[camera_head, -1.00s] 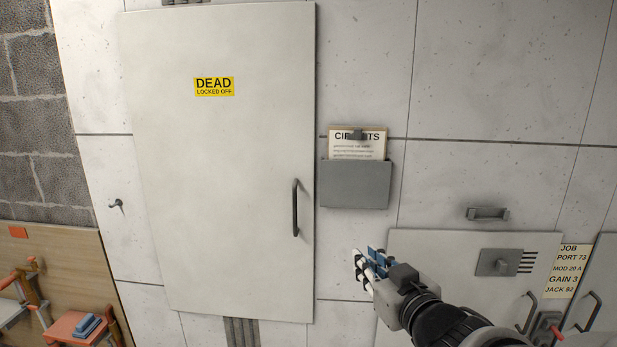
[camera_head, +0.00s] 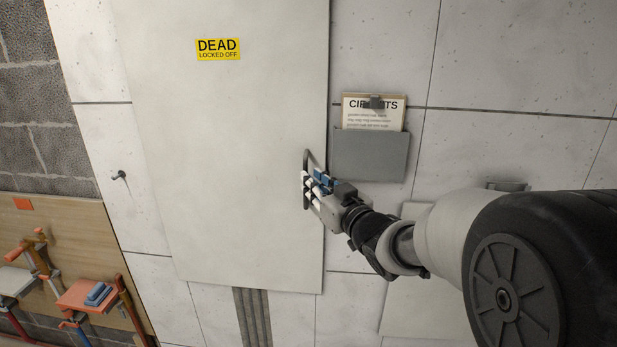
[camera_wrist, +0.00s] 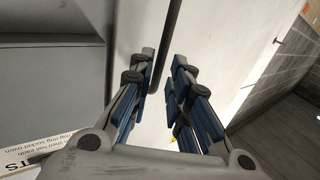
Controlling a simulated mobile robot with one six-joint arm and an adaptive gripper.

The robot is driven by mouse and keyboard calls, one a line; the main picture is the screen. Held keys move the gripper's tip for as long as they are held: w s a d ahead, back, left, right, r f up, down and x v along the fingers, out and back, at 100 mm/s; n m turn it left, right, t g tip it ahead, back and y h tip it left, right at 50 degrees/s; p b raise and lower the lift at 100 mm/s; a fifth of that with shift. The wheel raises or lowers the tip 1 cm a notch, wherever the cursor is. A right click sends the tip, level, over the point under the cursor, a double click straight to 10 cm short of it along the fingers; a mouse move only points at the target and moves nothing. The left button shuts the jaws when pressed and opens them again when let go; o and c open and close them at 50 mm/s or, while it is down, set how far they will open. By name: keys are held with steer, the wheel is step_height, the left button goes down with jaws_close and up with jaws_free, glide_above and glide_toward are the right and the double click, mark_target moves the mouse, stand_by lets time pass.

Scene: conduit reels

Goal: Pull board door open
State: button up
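The board door (camera_head: 230,150) is a large pale panel with a yellow "DEAD LOCKED OFF" label (camera_head: 218,49). It looks closed against the wall. Its dark upright bar handle (camera_head: 306,158) is near the right edge, partly hidden by my fingers. My gripper (camera_head: 309,186) is at the handle, reaching in from the right. In the wrist view the fingers (camera_wrist: 162,80) stand apart, with the handle (camera_wrist: 171,28) running into the gap between them, close to the left fingertip. I cannot tell whether they touch.
A grey document holder (camera_head: 370,153) with a "CIRCUITS" sheet (camera_head: 372,112) is on the wall just above my gripper. A small hook (camera_head: 119,176) is left of the door. A wooden board with orange clamps (camera_head: 38,243) stands lower left.

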steer(key=x, duration=0.5)
steer(key=shift+d, duration=0.1)
jaws_close()
stand_by(0.5)
